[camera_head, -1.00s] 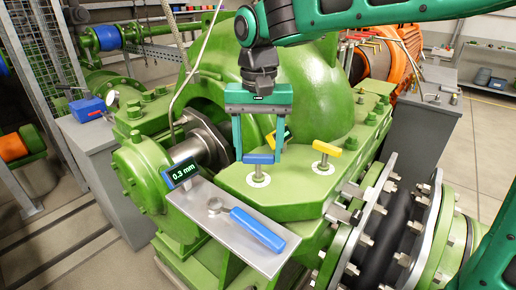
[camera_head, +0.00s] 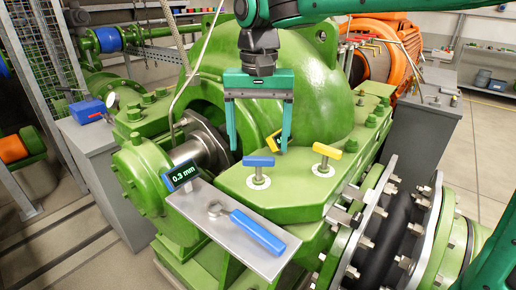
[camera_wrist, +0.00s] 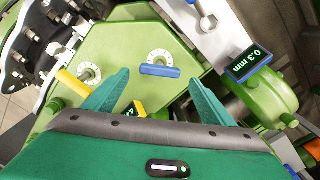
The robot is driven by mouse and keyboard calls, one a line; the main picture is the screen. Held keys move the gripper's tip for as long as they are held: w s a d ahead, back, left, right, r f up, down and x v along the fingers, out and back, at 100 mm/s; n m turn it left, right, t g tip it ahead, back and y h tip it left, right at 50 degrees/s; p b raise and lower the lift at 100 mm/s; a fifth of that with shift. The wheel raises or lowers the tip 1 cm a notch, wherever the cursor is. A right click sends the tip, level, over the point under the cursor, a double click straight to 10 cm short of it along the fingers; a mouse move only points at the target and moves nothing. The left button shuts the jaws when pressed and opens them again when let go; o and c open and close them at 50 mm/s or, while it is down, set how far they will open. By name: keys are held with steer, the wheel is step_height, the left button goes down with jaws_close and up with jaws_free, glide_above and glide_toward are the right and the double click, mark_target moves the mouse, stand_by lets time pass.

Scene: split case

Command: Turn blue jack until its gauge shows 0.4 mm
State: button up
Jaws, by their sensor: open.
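The blue jack (camera_head: 258,162) is a blue T-handle on a white dial on the green casing. Its bar lies crosswise in the picture. It also shows in the wrist view (camera_wrist: 160,71). The blue-framed gauge (camera_head: 180,174) reads 0.3 mm; it reads the same in the wrist view (camera_wrist: 250,61). My gripper (camera_head: 258,148) is open and empty, with its fingers above and behind the blue handle, apart from it. In the wrist view the fingertips (camera_wrist: 158,82) stand on either side of the handle's line.
A yellow jack (camera_head: 327,149) stands close to the right. A yellow-framed gauge (camera_head: 274,139) sits behind, partly hidden by a finger. A blue-handled wrench (camera_head: 257,231) lies on a metal plate (camera_head: 222,232) in front.

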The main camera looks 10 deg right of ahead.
mark_target(259, 157)
step_height(259, 157, up, 7)
steer(key=shift+r, duration=0.15)
stand_by(0.4)
steer(key=s+d+f+m, duration=0.1)
steer(key=s+d+f, duration=0.15)
steer(key=d, duration=0.55)
steer(key=s+d+f+m, duration=0.15)
steer(key=d+f, duration=0.25)
steer(key=d, duration=0.4)
steer(key=s+d+f, duration=0.3)
steer(key=d+f, duration=0.1)
steer(key=d, duration=0.5)
steer(key=s+d+f+m, duration=0.1)
steer(key=s+d+f, duration=0.4)
steer(key=s, duration=0.2)
steer(key=s+d+f+m, duration=0.1)
steer(key=s+d+f, duration=0.3)
steer(key=s+f, duration=0.2)
steer(key=shift+s+d, duration=0.35)
steer(key=shift+s, duration=0.7)
steer(key=shift+r, duration=0.1)
